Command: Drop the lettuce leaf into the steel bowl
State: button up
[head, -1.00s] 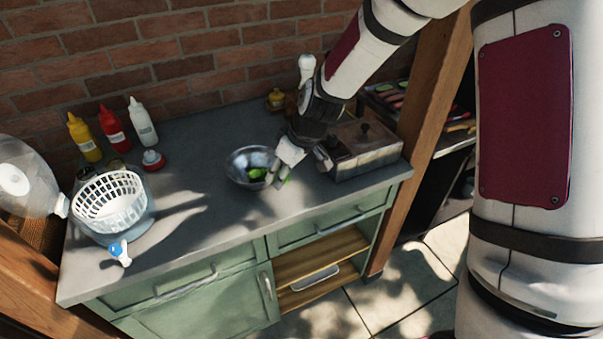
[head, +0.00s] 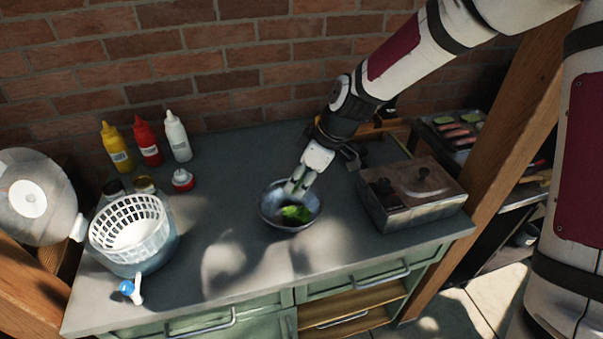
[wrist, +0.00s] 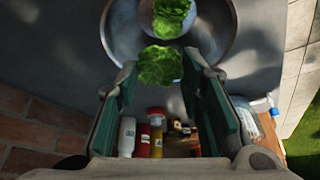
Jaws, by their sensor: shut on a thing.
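The steel bowl (head: 268,207) stands on the grey counter, and its rim also shows in the wrist view (wrist: 222,38). My gripper (head: 297,188) points down over the bowl. In the wrist view my gripper (wrist: 161,72) is shut on a green lettuce leaf (wrist: 160,66) between its fingertips. Another green leaf (wrist: 172,17) lies inside the bowl. In the head view the green (head: 297,213) at the bowl blends together, so I cannot tell the two leaves apart or how high the held one is.
A lidded metal box (head: 415,196) stands right of the bowl. A white basket (head: 130,225) in a clear container is at the left, with yellow (head: 117,148), red (head: 148,142) and white (head: 178,138) bottles behind. The counter between basket and bowl is clear.

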jog(key=shift+f+b, duration=0.8)
jog(key=shift+f, duration=1.05)
jog(key=o, duration=0.8)
jog(key=shift+o, duration=0.2)
jog(key=shift+r, duration=0.1)
jog(key=v, duration=1.2)
jog(key=s+d+r+m+t+h, duration=0.1)
jog(key=s+d+r+m, duration=0.2)
jog(key=s, duration=0.4)
jog(key=s+d+r+m+t+h, duration=0.1)
jog(key=s+d+r+m+h, duration=0.1)
jog(key=s+d+r+m, duration=0.2)
jog(key=s+d+r+m+t+h, duration=0.1)
jog(key=s+d+r+m, duration=0.2)
jog(key=s+d+m, duration=0.4)
jog(key=s+d, duration=0.1)
jog(key=s, duration=0.3)
jog(key=shift+s+r+t+h, duration=0.3)
jog(key=shift+r+t, duration=0.05)
jog(key=shift+t, duration=0.05)
